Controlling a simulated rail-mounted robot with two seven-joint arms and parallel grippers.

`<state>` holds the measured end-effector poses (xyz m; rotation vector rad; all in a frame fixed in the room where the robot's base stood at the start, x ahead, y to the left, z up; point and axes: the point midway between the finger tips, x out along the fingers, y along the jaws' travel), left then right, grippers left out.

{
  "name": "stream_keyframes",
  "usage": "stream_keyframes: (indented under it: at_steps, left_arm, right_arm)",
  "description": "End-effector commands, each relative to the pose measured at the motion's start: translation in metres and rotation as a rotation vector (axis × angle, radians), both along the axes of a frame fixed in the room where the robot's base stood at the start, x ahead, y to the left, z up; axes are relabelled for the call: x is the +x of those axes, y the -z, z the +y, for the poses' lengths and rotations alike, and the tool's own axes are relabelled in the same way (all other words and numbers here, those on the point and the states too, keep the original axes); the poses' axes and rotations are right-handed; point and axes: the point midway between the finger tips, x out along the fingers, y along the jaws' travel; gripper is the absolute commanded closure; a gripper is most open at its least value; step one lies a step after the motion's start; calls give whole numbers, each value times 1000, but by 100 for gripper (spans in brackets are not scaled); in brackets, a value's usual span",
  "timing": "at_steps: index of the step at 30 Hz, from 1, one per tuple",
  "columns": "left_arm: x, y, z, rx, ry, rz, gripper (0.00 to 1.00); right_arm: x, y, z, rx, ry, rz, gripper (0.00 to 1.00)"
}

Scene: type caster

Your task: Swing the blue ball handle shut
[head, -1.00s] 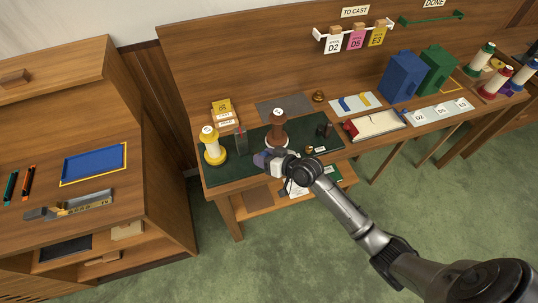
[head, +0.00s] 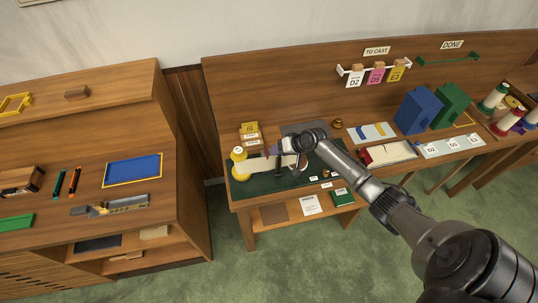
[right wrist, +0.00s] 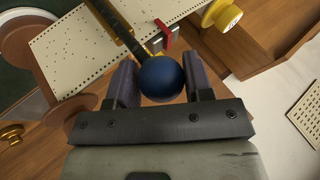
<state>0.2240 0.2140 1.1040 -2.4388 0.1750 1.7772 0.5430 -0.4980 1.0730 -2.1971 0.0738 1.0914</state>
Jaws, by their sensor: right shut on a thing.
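The blue ball handle (right wrist: 161,77) is a round dark blue ball on the end of a dark lever (right wrist: 115,25), seen in the right wrist view. My right gripper (right wrist: 160,84) is shut on the ball, with one purple finger on each side. In the head view my right gripper (head: 268,152) is over the dark green mat (head: 268,184) on the bench, and the ball is too small or hidden to make out. A cream perforated strip (right wrist: 75,48) lies behind the lever in the wrist view. My left gripper is not in view.
A yellow spool (head: 240,165) stands at the mat's left end. A red piece (right wrist: 168,36) is close beyond the ball. Blue (head: 418,110) and green (head: 452,104) blocks stand farther right. Open floor separates the bench from the left cabinet (head: 150,215).

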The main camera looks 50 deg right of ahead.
Motion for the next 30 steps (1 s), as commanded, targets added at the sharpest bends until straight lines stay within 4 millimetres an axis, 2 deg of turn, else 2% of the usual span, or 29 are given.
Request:
stream_keyframes:
  at_steps: [6,17,18,25,30]
  left_arm:
    - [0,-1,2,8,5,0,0]
    - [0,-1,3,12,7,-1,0]
    - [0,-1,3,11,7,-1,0]
    - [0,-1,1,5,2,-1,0]
    - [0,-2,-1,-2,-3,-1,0]
  right_arm:
    - [-2,-1,-9,23,17,16,96]
    - [-3,1,-11,24,21,21,96]
    - [-3,1,-11,25,22,22,52]
    - [-4,1,-12,21,20,22,31]
    - [-4,1,-12,19,18,23,31]
